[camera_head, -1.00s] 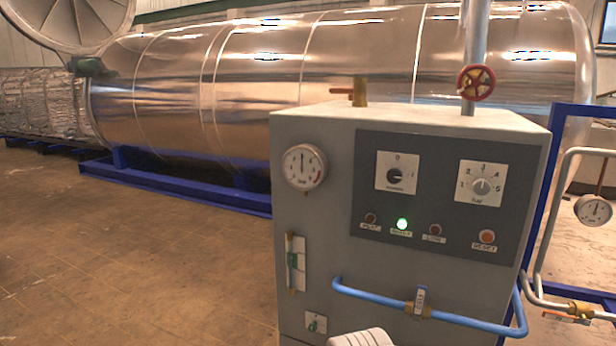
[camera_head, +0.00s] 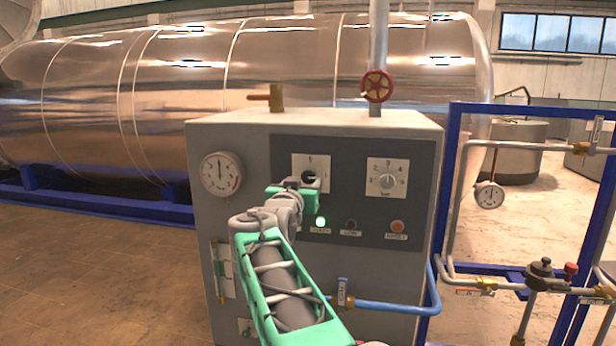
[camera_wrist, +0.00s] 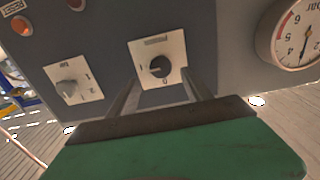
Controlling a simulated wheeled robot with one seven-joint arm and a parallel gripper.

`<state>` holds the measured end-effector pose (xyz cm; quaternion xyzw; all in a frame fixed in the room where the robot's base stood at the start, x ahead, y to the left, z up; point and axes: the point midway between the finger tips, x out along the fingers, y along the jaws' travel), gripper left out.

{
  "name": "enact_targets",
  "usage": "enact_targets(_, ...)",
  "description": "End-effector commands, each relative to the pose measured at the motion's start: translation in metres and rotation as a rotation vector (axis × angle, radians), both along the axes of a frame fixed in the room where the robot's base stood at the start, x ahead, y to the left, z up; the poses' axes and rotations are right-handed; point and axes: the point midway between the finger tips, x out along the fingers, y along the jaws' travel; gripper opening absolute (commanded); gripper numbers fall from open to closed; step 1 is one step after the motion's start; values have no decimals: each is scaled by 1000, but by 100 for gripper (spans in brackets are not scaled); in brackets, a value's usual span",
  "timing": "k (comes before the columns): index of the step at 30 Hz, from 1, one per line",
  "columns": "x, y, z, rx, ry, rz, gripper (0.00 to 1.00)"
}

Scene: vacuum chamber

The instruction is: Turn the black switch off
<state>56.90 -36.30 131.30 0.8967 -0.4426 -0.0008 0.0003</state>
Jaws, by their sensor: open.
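The black switch (camera_head: 309,175) is a round knob on a white plate on the control box's dark panel. In the head view my gripper partly covers it. In the wrist view the black switch (camera_wrist: 159,67) shows clearly, with its plate seen upside down. My gripper (camera_head: 306,186) is in front of the switch plate, its green body at the panel. In the wrist view my gripper (camera_wrist: 160,78) is open, with one finger on each side of the knob. Whether the fingers touch the knob cannot be told.
A grey selector knob (camera_head: 387,181) is right of the switch. A pressure gauge (camera_head: 221,174) is at the left, a blue pipe (camera_head: 385,306) crosses below, and a red valve wheel (camera_head: 377,86) stands above.

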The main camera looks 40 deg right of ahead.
Motion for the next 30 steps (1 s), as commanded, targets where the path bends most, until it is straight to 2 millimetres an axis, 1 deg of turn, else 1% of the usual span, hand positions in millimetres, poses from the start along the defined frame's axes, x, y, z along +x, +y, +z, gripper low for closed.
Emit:
enact_targets(1,3,-6,3,-4,-3,-4,58)
enact_targets(9,34,-45,4,-1,-1,-2,58)
enact_targets(12,42,-54,4,0,-1,1,58)
enact_targets(15,45,-58,2,-1,-2,2,58)
enact_targets(21,45,-58,2,0,-3,3,58)
enact_targets(23,45,-58,2,0,-3,3,54)
enact_targets(30,45,-58,2,0,-2,3,34)
